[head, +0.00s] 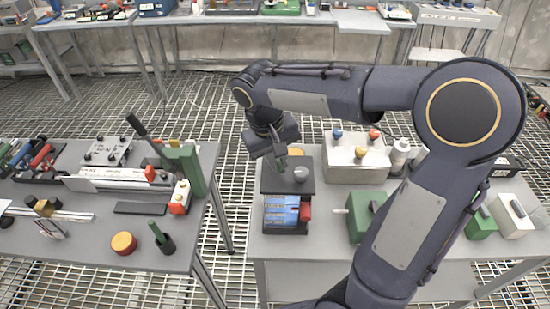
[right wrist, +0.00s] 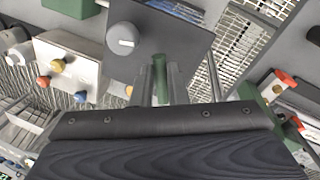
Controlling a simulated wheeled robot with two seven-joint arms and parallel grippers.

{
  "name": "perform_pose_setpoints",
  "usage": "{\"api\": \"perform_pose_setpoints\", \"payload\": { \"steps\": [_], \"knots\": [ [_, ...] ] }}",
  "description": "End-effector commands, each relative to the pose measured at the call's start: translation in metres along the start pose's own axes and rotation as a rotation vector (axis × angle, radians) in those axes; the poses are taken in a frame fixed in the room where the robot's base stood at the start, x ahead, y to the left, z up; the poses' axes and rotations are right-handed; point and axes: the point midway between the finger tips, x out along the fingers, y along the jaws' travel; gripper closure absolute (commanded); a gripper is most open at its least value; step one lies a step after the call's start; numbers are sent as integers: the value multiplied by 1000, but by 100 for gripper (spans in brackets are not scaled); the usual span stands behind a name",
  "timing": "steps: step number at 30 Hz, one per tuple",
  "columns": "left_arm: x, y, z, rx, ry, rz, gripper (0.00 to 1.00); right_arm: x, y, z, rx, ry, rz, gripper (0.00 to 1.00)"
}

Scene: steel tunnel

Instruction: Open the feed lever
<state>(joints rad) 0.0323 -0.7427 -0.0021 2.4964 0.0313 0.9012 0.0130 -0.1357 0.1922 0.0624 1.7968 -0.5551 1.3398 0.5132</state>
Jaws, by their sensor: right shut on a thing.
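A dark box (head: 270,180) with a round grey knob (head: 301,174) stands at the left end of the right table. Blue printed items and a red part show in its open front. The same dark panel (right wrist: 185,40) and knob (right wrist: 122,41) show in the right wrist view. My right gripper (head: 280,162) reaches down to the box top, left of the knob. Its fingers are shut on a green upright handle (right wrist: 159,70), which appears to be the feed lever. The lever's base is hard to make out. My left gripper is out of view.
A metal box (head: 352,172) with blue, yellow and red knobs stands close to the right of the dark box. A white bottle (head: 399,152) and a green block (head: 362,222) are farther right. A gap separates this table from the left table (head: 75,225).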

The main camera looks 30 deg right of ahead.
Motion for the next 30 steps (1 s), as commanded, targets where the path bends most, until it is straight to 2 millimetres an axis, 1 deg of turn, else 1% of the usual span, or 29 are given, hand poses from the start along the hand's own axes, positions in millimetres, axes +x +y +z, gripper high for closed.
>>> {"api": "perform_pose_setpoints", "payload": {
  "steps": [11, 21, 30],
  "knots": [
    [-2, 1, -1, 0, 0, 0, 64, 2, 14, 0, -347, 71, 0, 100],
    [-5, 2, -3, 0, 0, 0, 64, 4, 26, -5, -663, 134, 0, 100],
    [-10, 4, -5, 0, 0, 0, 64, 5, 33, -11, -913, 183, 1, 100]
  ]
}}
